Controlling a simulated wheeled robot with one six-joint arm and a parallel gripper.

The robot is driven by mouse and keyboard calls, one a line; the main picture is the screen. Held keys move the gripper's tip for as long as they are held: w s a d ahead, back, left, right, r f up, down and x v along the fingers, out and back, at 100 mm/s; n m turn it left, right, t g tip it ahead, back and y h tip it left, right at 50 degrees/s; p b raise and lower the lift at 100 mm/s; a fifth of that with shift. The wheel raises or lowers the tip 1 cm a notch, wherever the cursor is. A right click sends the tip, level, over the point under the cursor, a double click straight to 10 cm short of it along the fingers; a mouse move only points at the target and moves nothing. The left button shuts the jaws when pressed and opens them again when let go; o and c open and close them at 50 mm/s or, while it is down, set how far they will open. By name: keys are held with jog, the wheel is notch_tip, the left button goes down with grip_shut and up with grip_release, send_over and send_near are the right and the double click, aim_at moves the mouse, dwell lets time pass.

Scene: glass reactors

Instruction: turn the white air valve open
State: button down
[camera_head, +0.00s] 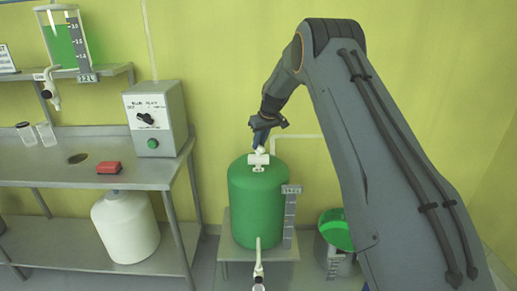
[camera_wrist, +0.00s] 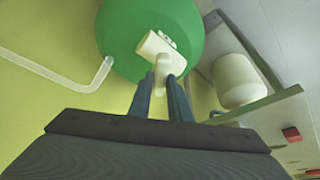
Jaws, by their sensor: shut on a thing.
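The white air valve (camera_head: 259,160) sits on top of the green tank (camera_head: 256,205). My gripper (camera_head: 261,143) reaches down to it from above. In the wrist view the valve (camera_wrist: 153,43) shows as a white cross-piece with a stem or handle pointing toward my gripper (camera_wrist: 161,82). The two dark fingers stand on either side of that white handle and are shut on it. The green tank (camera_wrist: 118,30) fills the top of the wrist view behind the valve.
A control box (camera_head: 157,118) and a red block (camera_head: 109,167) stand on the metal bench at left. A white tank (camera_head: 125,225) is under the bench. A bucket with green contents (camera_head: 335,230) stands right of the green tank. A white pipe (camera_wrist: 60,75) runs along the wall.

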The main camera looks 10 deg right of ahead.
jog(key=n+b, duration=0.2)
jog(key=n+g+y+b, duration=0.1)
jog(key=n+b, duration=0.1)
jog(key=n+y+b, duration=0.1)
jog(key=n+b, duration=0.1)
jog(key=shift+w+d+f+b, duration=0.15)
jog(key=shift+w+d+b, duration=0.1)
jog(key=shift+b, duration=0.1)
jog(key=n+g+b, duration=0.1)
jog(key=n+b, duration=0.1)
jog(key=n+g+b, duration=0.1)
jog(key=n+b, duration=0.1)
jog(key=n, duration=0.1)
jog(key=shift+y, duration=0.3)
jog(key=shift+n, duration=0.3)
jog(key=c, duration=1.6)
grip_release()
jog(key=shift+c, duration=0.2)
jog(key=shift+r, duration=0.2)
jog(key=b+v, duration=0.1)
jog(key=v, duration=0.6)
jog(key=shift+r, duration=0.3)
jog(key=shift+w+d, duration=0.1)
jog(key=shift+d, duration=0.05)
